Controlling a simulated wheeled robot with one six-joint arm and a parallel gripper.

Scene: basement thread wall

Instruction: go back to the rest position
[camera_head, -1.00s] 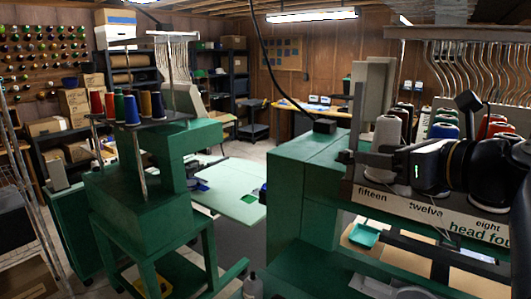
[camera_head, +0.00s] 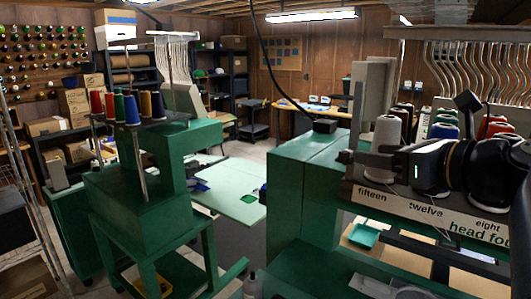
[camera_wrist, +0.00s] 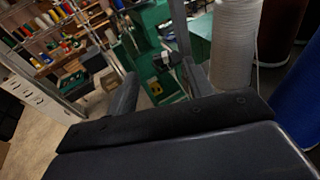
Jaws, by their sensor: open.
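My gripper (camera_head: 362,162) is at the right in the head view, in front of the thread rack of a green embroidery machine (camera_head: 300,190). My black arm (camera_head: 450,165) reaches in from the right edge. In the wrist view my gripper (camera_wrist: 160,82) shows two dark fingers spread apart with nothing between them. A white thread cone (camera_head: 385,135) stands just behind the gripper in the head view. In the wrist view the white cone (camera_wrist: 236,45) is close beside the right finger; I cannot tell if they touch.
Red, green and blue cones (camera_head: 445,125) stand on the rack behind the arm. A lettered white strip (camera_head: 430,212) runs below. Another green machine (camera_head: 150,190) stands left, with a pale green table (camera_head: 230,190) between. A wire shelf (camera_head: 30,190) edges the left. Some floor shows at the back.

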